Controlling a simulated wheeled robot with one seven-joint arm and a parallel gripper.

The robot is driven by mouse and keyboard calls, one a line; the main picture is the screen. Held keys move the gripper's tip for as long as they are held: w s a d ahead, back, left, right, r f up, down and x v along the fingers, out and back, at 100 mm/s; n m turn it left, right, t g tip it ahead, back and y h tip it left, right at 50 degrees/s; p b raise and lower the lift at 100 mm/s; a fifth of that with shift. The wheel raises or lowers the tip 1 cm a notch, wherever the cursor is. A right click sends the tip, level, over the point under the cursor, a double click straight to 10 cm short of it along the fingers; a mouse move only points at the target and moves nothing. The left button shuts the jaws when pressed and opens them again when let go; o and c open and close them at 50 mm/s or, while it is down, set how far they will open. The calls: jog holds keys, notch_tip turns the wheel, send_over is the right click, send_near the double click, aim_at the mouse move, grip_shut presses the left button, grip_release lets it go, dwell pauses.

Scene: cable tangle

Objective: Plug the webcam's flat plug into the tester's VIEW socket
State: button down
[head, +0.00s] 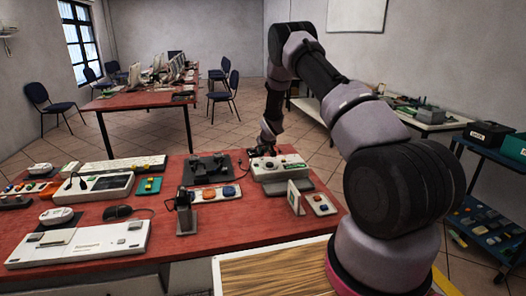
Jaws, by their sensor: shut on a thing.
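My gripper (264,151) is small and dark in the head view, low over the back edge of a white and green box (283,170) that looks like the tester. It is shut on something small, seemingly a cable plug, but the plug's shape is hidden. I cannot tell whether the plug touches the box. The VIEW label and socket cannot be read from here. A black device on a grey stand (186,218), possibly the webcam, stands at the table's front middle.
The red table (235,222) also holds a black device (208,167), a panel with orange and blue buttons (213,193), an upright white card (295,197), a mouse (118,212) and a white console (80,242). Bare table lies at the front middle.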

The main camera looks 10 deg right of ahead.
jog(key=shift+f, duration=1.05)
jog(key=c, duration=0.7)
grip_release()
jog(key=shift+o, duration=0.2)
